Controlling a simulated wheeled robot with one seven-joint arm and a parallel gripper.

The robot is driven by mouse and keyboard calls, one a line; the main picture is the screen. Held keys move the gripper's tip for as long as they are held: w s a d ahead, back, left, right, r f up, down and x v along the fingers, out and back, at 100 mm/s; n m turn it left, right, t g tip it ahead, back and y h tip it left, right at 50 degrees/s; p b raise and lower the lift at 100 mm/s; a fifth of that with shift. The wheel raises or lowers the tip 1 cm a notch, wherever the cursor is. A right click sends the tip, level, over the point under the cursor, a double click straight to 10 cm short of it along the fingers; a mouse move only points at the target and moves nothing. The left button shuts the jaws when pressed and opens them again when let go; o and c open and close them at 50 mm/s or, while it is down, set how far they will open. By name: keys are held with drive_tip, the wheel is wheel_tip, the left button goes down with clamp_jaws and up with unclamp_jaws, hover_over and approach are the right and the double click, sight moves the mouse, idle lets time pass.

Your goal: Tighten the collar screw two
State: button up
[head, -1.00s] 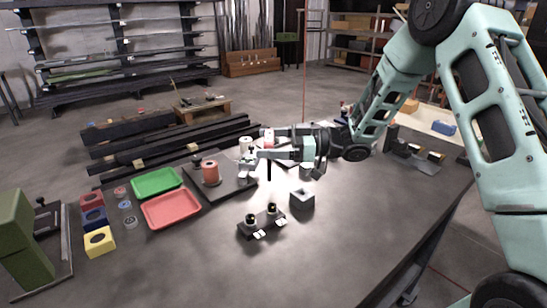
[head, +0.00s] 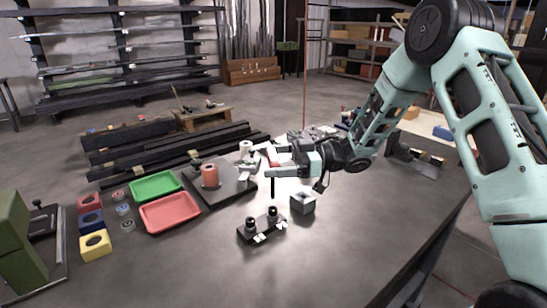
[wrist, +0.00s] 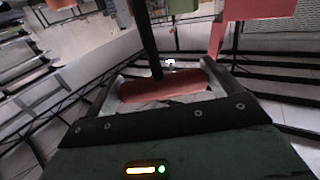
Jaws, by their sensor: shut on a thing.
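My gripper (head: 264,161) is shut on a tool with a red handle (wrist: 165,87) and a thin black shaft (head: 272,187). The handle lies across between the fingers in the wrist view, and the shaft (wrist: 144,40) extends away from it. In the head view the shaft points straight down, its tip above the table. Below it stands a small black block (head: 262,236) with two dark round collars, left (head: 250,224) and right (head: 272,213), and white tags in front. The tip appears apart from the collars. The screws are too small to make out.
A grey block (head: 302,203) with a dark top opening stands right of the collar block. A red tray (head: 170,212), a green tray (head: 156,187) and coloured blocks (head: 96,245) lie to the left. A red spool (head: 210,175) stands on a dark plate. The front table is clear.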

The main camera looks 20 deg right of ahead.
drive_tip(key=shift+f+b, duration=0.35)
drive_tip(key=shift+f, duration=0.7)
drive_tip(key=shift+f+b, duration=0.9)
drive_tip(key=shift+f, duration=0.45)
drive_tip(key=o, duration=0.3)
drive_tip(key=c, duration=0.3)
drive_tip(key=shift+r, duration=0.1)
drive_tip(key=shift+m+t+h, duration=0.4)
drive_tip(key=shift+m+t, duration=0.5)
drive_tip(key=shift+t, duration=0.4)
drive_tip(key=shift+t, duration=0.3)
